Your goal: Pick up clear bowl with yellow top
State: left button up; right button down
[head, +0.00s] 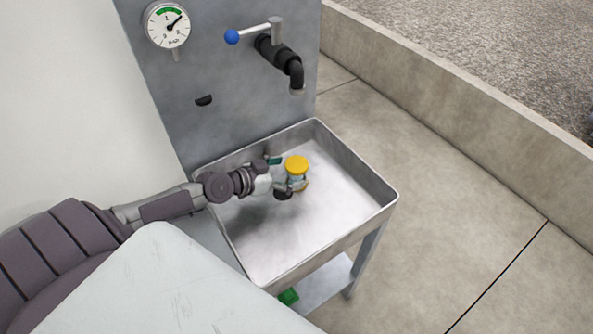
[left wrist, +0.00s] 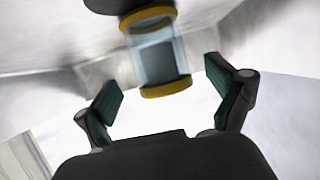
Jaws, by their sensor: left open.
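The clear bowl with yellow top (head: 297,165) stands in the metal tray, towards its back middle. In the left wrist view the clear bowl (left wrist: 160,60) shows as a see-through cylinder with a yellow band at each end. My left gripper (head: 281,178) reaches in from the left, low over the tray, with its fingertips beside the bowl. In the left wrist view my left gripper (left wrist: 163,80) is open, its two green-padded fingers spread, with the bowl ahead between them. I cannot tell whether either finger touches it. My right gripper is in neither view.
The metal tray (head: 367,215) has raised walls around the bowl. A black spout (head: 296,75) and a blue-knobbed valve lever (head: 232,37) stick out from the back panel, beside a gauge (head: 168,26). A green object (head: 289,297) lies below the tray. The tray's right side is clear.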

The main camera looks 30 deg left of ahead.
pick_arm(q)
jog(key=x, duration=0.3)
jog(key=shift+w, duration=0.2)
jog(key=c, duration=1.3)
